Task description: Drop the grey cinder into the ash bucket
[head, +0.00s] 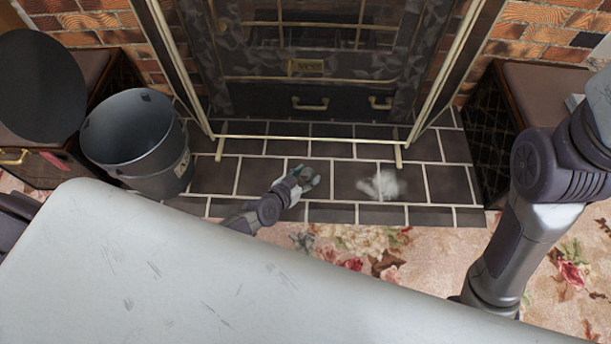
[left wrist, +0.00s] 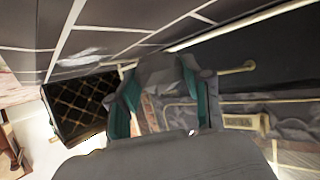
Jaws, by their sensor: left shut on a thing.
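The grey cinder (left wrist: 160,72) is a rough lump between the fingers of my left gripper (left wrist: 158,88) in the left wrist view. In the head view my left gripper (head: 304,180) is shut on it, low over the dark tiled hearth; the cinder is hard to make out there. The ash bucket (head: 172,165), a round grey open-topped pail, stands upright on the hearth to the left, well apart from the gripper. The inside that I can see looks empty; its bottom is partly hidden. My right arm shows at the right of the head view, but its gripper does not.
A pale ash patch (head: 382,186) lies on the hearth right of my left gripper. A dark round disc (head: 40,85) rests by the left cushioned box. Another cushioned box (head: 490,135) stands right. The fireplace doors (head: 458,60) are open. Tiles between gripper and bucket are clear.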

